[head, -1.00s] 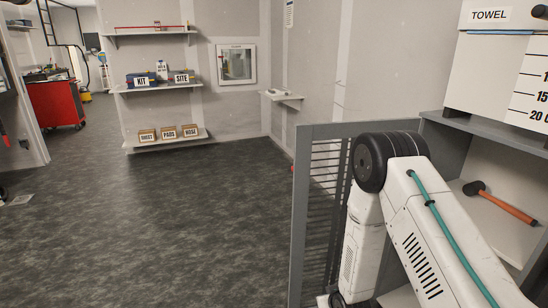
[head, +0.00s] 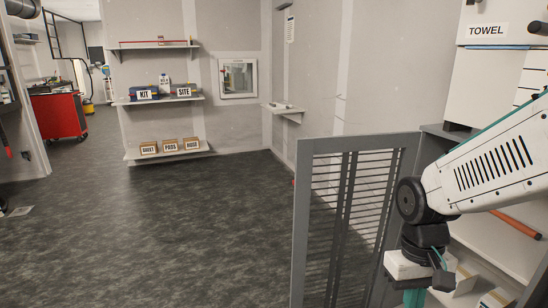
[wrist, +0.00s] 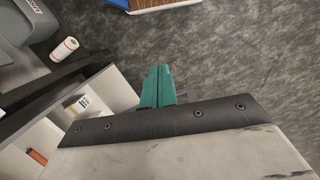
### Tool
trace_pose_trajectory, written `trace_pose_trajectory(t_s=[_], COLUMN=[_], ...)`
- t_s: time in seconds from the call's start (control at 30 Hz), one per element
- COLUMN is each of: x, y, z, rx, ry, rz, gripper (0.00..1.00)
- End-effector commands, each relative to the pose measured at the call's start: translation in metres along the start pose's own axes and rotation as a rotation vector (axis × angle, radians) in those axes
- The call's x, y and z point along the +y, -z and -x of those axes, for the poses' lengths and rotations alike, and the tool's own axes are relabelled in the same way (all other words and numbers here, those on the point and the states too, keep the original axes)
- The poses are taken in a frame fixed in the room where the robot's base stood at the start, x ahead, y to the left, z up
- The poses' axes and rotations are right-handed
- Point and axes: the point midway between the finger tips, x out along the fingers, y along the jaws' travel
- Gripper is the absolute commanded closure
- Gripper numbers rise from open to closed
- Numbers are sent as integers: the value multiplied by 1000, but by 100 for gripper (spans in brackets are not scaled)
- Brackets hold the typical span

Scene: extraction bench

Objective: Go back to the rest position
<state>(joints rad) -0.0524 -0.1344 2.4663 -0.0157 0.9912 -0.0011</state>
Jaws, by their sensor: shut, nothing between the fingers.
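My gripper (wrist: 157,87) has teal fingers, which lie side by side and shut in the wrist view, with nothing between them. Dark floor shows beyond the fingertips. In the head view my white arm comes in from the right, and part of the teal gripper hangs at the bottom edge, with its tips cut off. It is just right of a grey slatted door (head: 345,200) and in front of an open cabinet (head: 436,130). I cannot tell whether the arm touches the cabinet.
An orange handle (head: 517,223) lies in the cabinet, partly behind my arm. A wood-edged item (wrist: 160,5) is at the top. Wall shelves (head: 168,154) hold labelled boxes. The floor (head: 150,240) at left is clear.

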Motion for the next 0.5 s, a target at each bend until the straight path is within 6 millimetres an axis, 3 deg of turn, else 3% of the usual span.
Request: trace_pose_trajectory(t_s=[0.1,0.23,0.33,0.5], x=[2,4,5,7], y=[-41,-79,-99,-115], z=[29,52,66,84], rx=[5,38,101,230], ry=[5,11,13,12], rz=[-16,-31,-42,-56], gripper=[100,100,100,100])
